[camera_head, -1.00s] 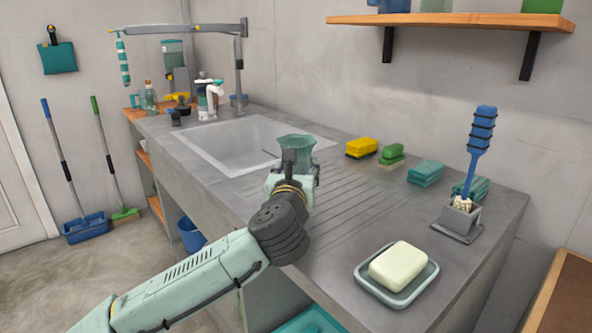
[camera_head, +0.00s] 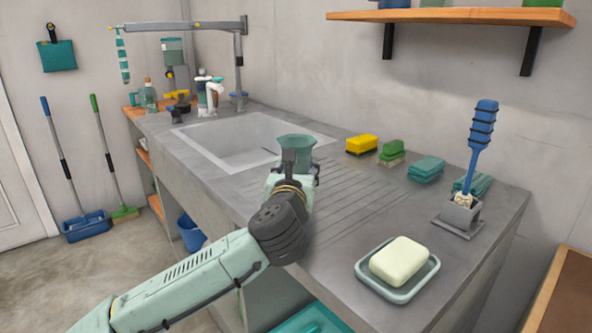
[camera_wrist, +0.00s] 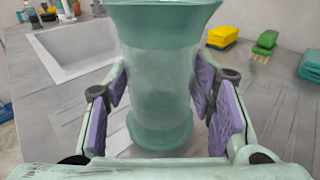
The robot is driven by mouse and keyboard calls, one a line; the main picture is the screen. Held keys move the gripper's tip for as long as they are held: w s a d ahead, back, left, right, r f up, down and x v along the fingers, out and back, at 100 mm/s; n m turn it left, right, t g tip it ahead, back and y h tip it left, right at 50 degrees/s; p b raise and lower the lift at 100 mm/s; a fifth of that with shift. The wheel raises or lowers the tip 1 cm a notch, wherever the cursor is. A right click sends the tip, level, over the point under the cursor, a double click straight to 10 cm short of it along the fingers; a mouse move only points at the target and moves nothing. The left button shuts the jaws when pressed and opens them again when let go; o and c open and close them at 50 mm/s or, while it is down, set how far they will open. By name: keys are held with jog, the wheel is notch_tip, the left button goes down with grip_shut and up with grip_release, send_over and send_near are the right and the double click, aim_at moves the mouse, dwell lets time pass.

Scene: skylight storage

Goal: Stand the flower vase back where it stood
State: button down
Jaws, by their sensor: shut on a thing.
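The flower vase is a teal, partly see-through vase (camera_wrist: 160,85) with a flared rim and a wider base. It is upright in the middle of the wrist view. My gripper (camera_wrist: 163,98) is shut on its body, with purple pads on both sides. In the head view the vase (camera_head: 296,143) shows its rim beyond my gripper (camera_head: 292,170), over the grooved draining area right of the sink. My wrist hides its lower part there. I cannot tell whether its base touches the counter.
The sink basin (camera_head: 235,150) is to the left. Sponges (camera_head: 362,145), a green brush (camera_head: 391,153), folded teal cloths (camera_head: 427,169) and a blue brush in a holder (camera_head: 461,213) line the back right. A soap dish (camera_head: 405,290) stands in front. The grooved counter (camera_head: 350,205) between is clear.

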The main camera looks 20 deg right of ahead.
jog(key=c, duration=0.6)
grip_release()
jog(key=shift+c, duration=0.2)
jog(key=shift+f, duration=0.1)
jog(key=c, duration=0.4)
jog(key=shift+o, duration=0.2)
jog(key=shift+s+a, duration=0.1)
jog(key=shift+s, duration=0.05)
jog(key=shift+v, duration=4.1)
